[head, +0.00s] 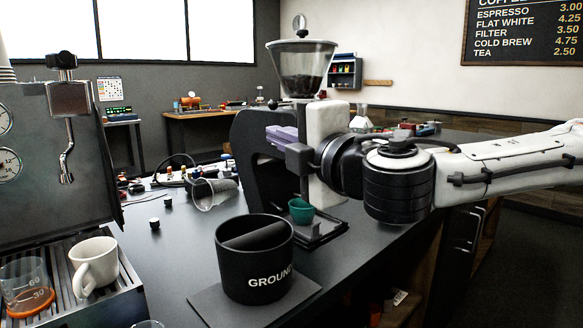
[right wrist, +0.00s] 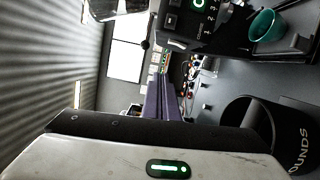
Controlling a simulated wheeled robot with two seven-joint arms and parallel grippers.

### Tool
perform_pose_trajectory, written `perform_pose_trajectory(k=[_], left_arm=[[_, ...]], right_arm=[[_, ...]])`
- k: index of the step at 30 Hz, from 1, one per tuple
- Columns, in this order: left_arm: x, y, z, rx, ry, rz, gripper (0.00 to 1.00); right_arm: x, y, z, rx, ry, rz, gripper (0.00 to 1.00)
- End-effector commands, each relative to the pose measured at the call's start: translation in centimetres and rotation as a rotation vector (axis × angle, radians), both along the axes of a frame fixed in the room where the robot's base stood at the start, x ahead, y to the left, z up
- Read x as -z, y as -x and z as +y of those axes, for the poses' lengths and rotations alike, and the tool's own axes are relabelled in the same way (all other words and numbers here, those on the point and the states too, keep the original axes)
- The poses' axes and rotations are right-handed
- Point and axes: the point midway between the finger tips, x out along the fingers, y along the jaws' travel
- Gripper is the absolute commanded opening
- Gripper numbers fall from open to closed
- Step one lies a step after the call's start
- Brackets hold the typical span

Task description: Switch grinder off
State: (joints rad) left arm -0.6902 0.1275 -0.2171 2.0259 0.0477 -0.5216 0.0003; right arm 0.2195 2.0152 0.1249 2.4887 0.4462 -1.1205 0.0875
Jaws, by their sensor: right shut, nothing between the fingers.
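The fingers also show in the right wrist view (right wrist: 161,85), below the panel in the picture and apart from the button. The gripper and arm hide part of the grinder. My left gripper is out of view.
A teal cup (head: 301,211) stands under the grinder. A black grounds bin (head: 250,272) stands in front on a mat (head: 205,305). A glass (head: 214,193) lies on the counter. The coffee machine (head: 50,150) with a white cup (head: 95,264) is at left.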

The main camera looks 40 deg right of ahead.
Motion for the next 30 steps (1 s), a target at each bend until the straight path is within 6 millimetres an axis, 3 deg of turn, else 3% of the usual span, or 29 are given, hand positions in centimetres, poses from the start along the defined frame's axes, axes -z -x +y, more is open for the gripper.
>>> perform_pose_trajectory(k=[1,7,15,30], left_arm=[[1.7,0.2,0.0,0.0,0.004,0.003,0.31],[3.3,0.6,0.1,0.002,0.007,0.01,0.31],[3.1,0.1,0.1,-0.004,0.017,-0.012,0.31],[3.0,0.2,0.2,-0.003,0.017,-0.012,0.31]], right_arm=[[0.6,0.4,0.1,0.0,0.002,-0.008,0.0],[0.2,2.2,0.6,-0.003,-0.001,-0.008,0.0],[-0.1,3.6,0.9,-0.002,-0.001,-0.003,0.0],[-0.1,3.7,0.9,-0.002,-0.002,-0.001,0.0]])
